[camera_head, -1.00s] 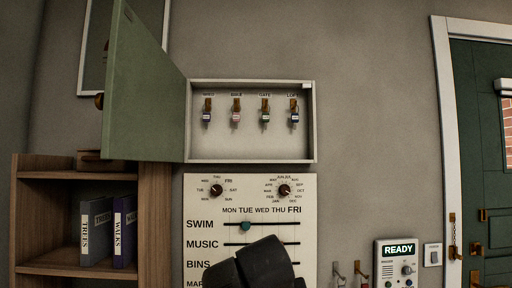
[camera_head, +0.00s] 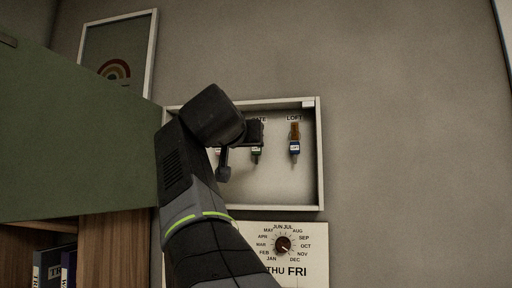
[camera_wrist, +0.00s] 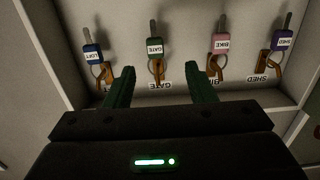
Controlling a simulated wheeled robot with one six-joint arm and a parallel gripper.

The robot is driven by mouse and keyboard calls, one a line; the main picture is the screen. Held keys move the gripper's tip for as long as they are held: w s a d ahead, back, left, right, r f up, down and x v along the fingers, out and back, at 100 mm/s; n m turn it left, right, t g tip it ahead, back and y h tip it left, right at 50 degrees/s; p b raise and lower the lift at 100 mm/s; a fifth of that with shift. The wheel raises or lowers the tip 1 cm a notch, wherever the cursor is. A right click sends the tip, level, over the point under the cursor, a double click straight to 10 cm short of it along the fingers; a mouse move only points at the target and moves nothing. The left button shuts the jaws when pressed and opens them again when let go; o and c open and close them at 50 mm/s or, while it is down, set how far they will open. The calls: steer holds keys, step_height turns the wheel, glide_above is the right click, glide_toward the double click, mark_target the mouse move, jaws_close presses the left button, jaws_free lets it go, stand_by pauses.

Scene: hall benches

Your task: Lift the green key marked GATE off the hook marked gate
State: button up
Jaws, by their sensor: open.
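The green key marked GATE (camera_wrist: 155,48) hangs on its brass hook (camera_wrist: 159,70), above the label GATE, in the wrist view, which shows the cabinet upside down. In the head view only a little of the green key (camera_head: 256,156) shows past my arm. My gripper (camera_wrist: 162,72) is open and empty, with its two dark fingers pointing at the cabinet. In the wrist view the hook and key appear between the fingertips, nearer the left one. I cannot tell the remaining depth between fingertips and key.
The blue LOFT key (camera_head: 294,147) hangs to the right of the gate key in the head view. The pink BIKE key (camera_wrist: 220,42) and purple SHED key (camera_wrist: 282,40) hang on the other side. The green cabinet door (camera_head: 80,140) stands open at left; a dial board (camera_head: 315,240) is below.

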mark_target(256, 150)
steer(key=p+x, duration=0.1)
steer(key=x, duration=0.4)
steer(key=shift+w+d, duration=0.15)
steer(key=shift+w, duration=0.15)
steer(key=shift+d+p+x, duration=0.15)
steer(key=shift+p+x, duration=0.55)
steer(key=shift+x, duration=0.65)
steer(key=shift+d+p+x, duration=0.2)
steer(key=shift+p+x, duration=0.45)
steer(key=shift+x, duration=0.75)
steer(key=shift+s, duration=0.2)
steer(key=shift+c, duration=0.4)
steer(key=c, duration=1)
